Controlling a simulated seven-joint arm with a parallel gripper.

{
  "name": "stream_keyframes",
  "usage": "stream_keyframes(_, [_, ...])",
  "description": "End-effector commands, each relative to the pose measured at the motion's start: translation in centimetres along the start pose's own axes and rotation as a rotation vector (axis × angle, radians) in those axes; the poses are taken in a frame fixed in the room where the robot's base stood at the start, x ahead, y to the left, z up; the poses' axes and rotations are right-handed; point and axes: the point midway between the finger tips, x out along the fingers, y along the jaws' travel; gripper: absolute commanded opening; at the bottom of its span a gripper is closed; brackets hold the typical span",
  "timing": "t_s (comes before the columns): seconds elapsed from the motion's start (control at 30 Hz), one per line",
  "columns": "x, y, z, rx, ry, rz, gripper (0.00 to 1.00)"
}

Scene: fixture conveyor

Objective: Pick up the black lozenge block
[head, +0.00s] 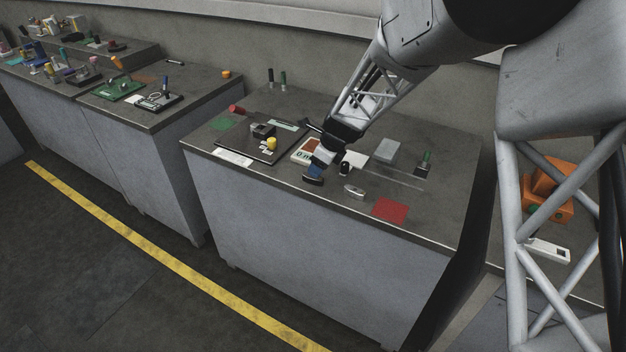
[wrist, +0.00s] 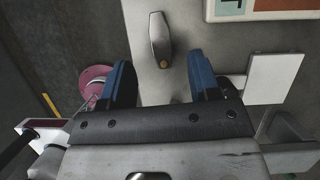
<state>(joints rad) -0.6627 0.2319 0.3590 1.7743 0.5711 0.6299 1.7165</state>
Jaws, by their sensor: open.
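The black lozenge block (wrist: 160,38) is a dark elongated piece with a yellow dot at its lower end in the wrist view. It lies on the pale worktop, beyond the fingertips and centred roughly between them. In the head view the block (head: 313,181) shows as a small dark shape near the table's front edge, just below the blue fingers. My gripper (wrist: 160,75) is open, with two blue fingers apart and nothing between them. In the head view my gripper (head: 318,168) hangs over the table, partly covering the area around the block.
A framed card (head: 303,152) lies behind the gripper. A silver oval piece (head: 354,191) and a red mat (head: 389,209) lie to the right. A grey block (head: 386,150) stands farther back. A black tray (head: 255,147) with a yellow cylinder (head: 272,143) is at left.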

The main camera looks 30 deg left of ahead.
Motion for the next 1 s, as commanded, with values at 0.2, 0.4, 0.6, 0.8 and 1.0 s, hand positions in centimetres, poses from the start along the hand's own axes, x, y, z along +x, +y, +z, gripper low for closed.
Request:
stream_keyframes(0.2, [0.4,0.0,0.0,0.001,0.0,0.001,0.56])
stream_keyframes(0.4, [2.2,0.0,-0.2,0.001,0.001,0.003,0.56])
stream_keyframes(0.6, [4.4,0.0,-0.2,0.0,0.001,0.002,0.56])
stream_keyframes(0.8, [5.2,-0.1,-0.2,0.001,0.0,0.001,0.56])
stream_keyframes(1.0, [5.2,-0.1,-0.2,0.001,0.0,0.0,0.56])
